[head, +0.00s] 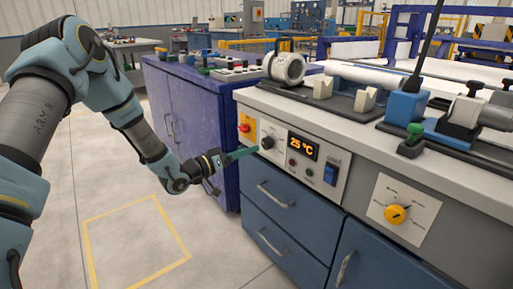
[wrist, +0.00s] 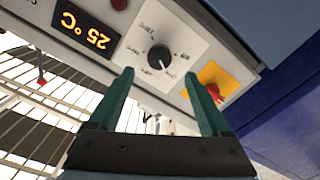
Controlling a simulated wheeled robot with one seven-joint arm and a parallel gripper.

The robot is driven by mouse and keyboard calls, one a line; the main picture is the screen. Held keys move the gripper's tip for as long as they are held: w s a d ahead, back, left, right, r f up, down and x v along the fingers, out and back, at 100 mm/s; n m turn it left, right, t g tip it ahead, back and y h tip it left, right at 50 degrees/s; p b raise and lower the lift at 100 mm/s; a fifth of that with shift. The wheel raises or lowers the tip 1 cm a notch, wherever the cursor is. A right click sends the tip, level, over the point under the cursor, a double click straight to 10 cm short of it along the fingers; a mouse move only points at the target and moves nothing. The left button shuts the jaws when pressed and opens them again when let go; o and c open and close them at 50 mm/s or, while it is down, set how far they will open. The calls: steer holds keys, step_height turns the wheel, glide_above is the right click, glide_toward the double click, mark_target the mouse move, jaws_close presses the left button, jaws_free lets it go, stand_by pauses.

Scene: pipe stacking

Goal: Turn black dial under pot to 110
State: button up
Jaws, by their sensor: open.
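The black dial (head: 267,143) sits on a pale panel at the left end of the bench front, beside a display (head: 303,147) reading 25 °C. In the wrist view the dial (wrist: 159,57) shows upside down with its printed scale around it, too small to read surely. My gripper (head: 257,149) is just in front of the panel, close to the dial. In the wrist view my gripper (wrist: 160,87) is open with green fingers, and the dial appears between and beyond the fingertips. Contact is not visible. No pot is clearly seen above the dial.
A red button on a yellow plate (head: 247,128) is just left of the dial. A blue switch (head: 330,172) is right of the display, and a yellow dial (head: 396,214) is further right. A blue cabinet (head: 190,115) stands at left; the floor in front is clear.

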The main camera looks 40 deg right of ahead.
steer(key=a, duration=0.3)
steer(key=shift+a, duration=0.3)
steer(key=shift+w, duration=0.1)
steer(key=w+a+n+t+y, duration=0.25)
steer(key=w+a+y, duration=0.25)
steer(key=w+a, duration=0.3)
steer(key=w+a+n+t+y, duration=0.1)
steer(key=w+a+t+y, duration=0.35)
steer(key=a, duration=0.65)
steer(key=s+a+r+n+y, duration=0.2)
steer(key=a+n+y, duration=0.3)
steer(key=a, duration=1.2)
steer(key=s+a+r+n+g+y, duration=0.3)
steer(key=s+a+r+g, duration=0.1)
steer(key=s+a, duration=0.85)
step_height(320, 180, up, 20)
steer(key=s+p, duration=0.1)
steer(key=p, duration=1.9)
steer(key=shift+d+r+p, duration=0.15)
steer(key=shift+d+p, duration=0.1)
steer(key=shift+p, duration=0.15)
